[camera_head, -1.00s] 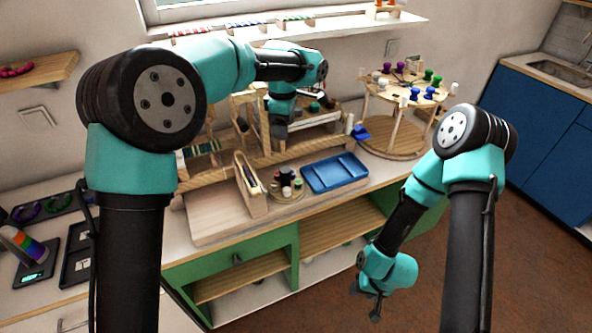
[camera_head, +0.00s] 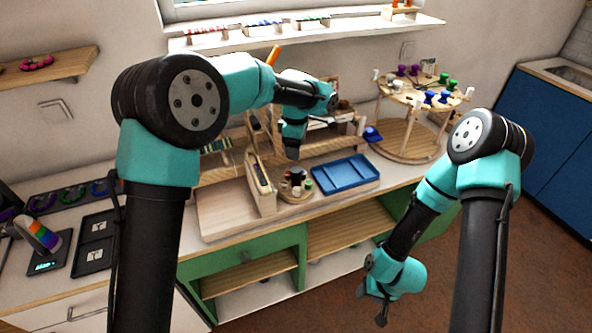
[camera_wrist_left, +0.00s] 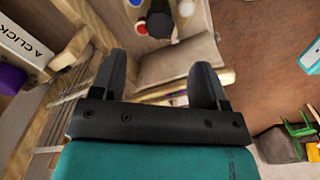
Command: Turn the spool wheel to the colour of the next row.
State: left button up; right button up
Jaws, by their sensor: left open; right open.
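The spool wheel (camera_head: 398,88) is a round wooden disc on posts above a round base, at the back right of the bench. It carries purple spools (camera_head: 401,70), green spools (camera_head: 452,85), blue spools (camera_head: 428,97) and white ones near its rim. My left gripper (camera_head: 292,152) points down over the bench, left of the wheel and well apart from it. In the left wrist view its two fingers (camera_wrist_left: 162,82) are spread with nothing held between them. My right gripper (camera_head: 378,302) hangs low in front of the bench, open and away from the wheel.
A blue tray (camera_head: 345,175) lies between my left gripper and the wheel. A small round holder (camera_head: 296,192) with dark, white and green pieces stands below my left gripper. A narrow wooden stand (camera_head: 258,185) is left of it. A blue piece (camera_head: 372,134) sits beside the wheel's base.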

aim_at(296, 169)
pick_arm(q)
notch_tip(296, 169, down, 10)
jog(key=shift+r, duration=0.1)
jog(key=shift+c, duration=0.2)
jog(key=c, duration=0.9)
